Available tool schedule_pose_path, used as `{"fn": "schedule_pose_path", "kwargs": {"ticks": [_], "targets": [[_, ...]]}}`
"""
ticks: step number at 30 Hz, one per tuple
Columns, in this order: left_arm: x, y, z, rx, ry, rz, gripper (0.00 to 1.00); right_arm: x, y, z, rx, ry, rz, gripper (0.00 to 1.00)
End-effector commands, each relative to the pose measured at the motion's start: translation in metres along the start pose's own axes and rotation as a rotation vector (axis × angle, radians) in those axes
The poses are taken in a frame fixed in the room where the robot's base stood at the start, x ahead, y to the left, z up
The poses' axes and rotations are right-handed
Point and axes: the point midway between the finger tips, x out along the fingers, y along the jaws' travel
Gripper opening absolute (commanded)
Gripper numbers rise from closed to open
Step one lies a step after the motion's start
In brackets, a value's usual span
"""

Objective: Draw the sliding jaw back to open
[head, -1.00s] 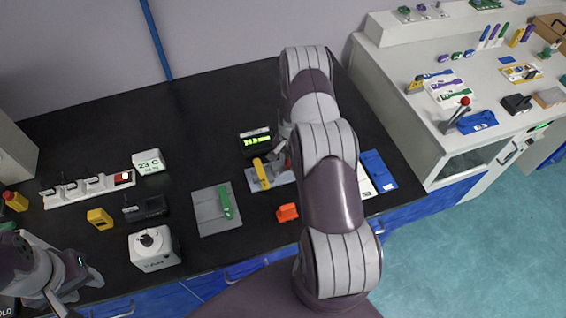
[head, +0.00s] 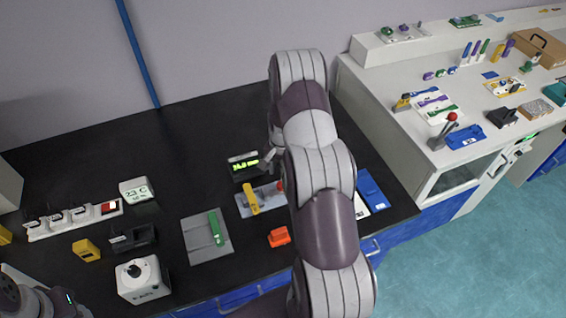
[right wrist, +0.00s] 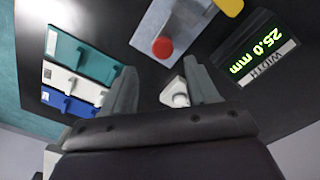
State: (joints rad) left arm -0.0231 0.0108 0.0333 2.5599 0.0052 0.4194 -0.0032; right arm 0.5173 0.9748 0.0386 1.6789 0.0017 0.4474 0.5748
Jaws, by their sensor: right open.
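A grey fixture plate (head: 240,207) lies on the black bench, with a yellow upright part (head: 250,198) on it and a red knob (head: 281,186) at its right end. I cannot tell which part is the sliding jaw. The plate (right wrist: 165,18) and red knob (right wrist: 162,47) also show in the right wrist view, beyond the fingertips. My right gripper (right wrist: 158,66) is open, with the knob apart from both fingers. A small white piece (right wrist: 178,92) shows beside its right finger. In the head view my right arm hides part of the fixture. My left gripper (head: 62,302) is cut off at the bottom left.
A width display (head: 244,164) reading 25.0 mm (right wrist: 257,57) stands behind the plate.

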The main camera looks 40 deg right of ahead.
Motion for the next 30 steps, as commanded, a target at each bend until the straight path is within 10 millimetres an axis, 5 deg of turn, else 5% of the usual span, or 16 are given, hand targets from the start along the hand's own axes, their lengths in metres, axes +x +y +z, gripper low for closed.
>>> {"fn": "schedule_pose_path", "kwargs": {"ticks": [6,10,26,30], "targets": [[0.015,0.0,0.002,0.0,0.0,0.0,0.43,-0.048,0.001,-0.001,0.001,0.002,-0.002,0.58],[0.016,0.0,0.002,0.0,0.0,0.0,0.43,-0.061,0.001,-0.001,0.001,0.0,-0.001,0.58],[0.015,0.0,0.002,0.0,0.0,0.0,0.43,-0.064,0.001,-0.001,0.0,-0.001,0.0,0.58],[0.016,0.0,0.002,0.0,0.0,0.0,0.43,-0.057,0.008,0.009,-0.127,-0.013,0.006,0.58]]}}
